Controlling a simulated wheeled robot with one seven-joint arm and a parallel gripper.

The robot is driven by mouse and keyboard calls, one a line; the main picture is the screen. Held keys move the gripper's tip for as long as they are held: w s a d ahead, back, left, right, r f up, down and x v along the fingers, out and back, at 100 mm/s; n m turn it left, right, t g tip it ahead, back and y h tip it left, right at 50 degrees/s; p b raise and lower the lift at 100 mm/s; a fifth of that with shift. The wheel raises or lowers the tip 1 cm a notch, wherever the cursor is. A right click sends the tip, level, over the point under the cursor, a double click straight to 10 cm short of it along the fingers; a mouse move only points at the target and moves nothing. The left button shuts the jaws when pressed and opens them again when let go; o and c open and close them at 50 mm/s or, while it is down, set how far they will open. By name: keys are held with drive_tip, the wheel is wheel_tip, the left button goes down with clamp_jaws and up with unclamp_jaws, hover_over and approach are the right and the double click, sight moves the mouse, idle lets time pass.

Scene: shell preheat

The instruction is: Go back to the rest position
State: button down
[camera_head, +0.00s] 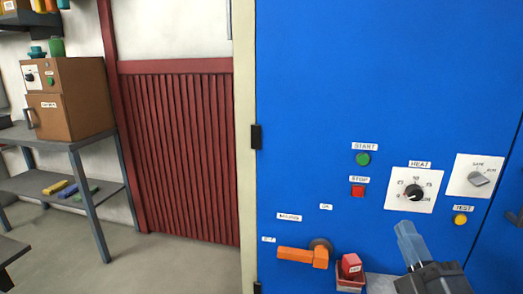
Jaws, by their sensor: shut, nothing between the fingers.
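My gripper (405,230) is at the lower right, in front of the blue panel (310,100). Its pale blue fingers point up and are together, with nothing held between them. The fingertips are just below the HEAT dial (415,195) in the picture. I cannot tell whether they touch the panel. Only the end of my arm shows; the rest is out of view.
The panel bears a green START button (362,158), a red STOP button (357,191), a yellow TEST button (460,219) and an orange handle (302,256). A shelf table (60,143) stands at left; open floor (185,268) lies between.

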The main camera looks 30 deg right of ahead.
drive_tip(key=s+a+f+m+g+y+p, duration=0.1)
drive_tip(key=s+a+f+m+y, duration=0.25)
drive_tip(key=a, duration=0.45)
drive_tip(key=s+a+f+m+g+y+p, duration=0.1)
drive_tip(key=s+a+f+m+y, duration=0.2)
drive_tip(key=s+a, duration=0.3)
drive_tip(key=s+a+f+m+g+y, duration=0.1)
drive_tip(key=s+a+m+g+y, duration=0.2)
drive_tip(key=s+a, duration=0.4)
drive_tip(key=s+y, duration=0.1)
drive_tip(key=s, duration=0.3)
drive_tip(key=shift+y+p, duration=0.35)
drive_tip(key=shift+p, duration=0.05)
drive_tip(key=shift+s+f, duration=0.1)
drive_tip(key=shift+f, duration=0.05)
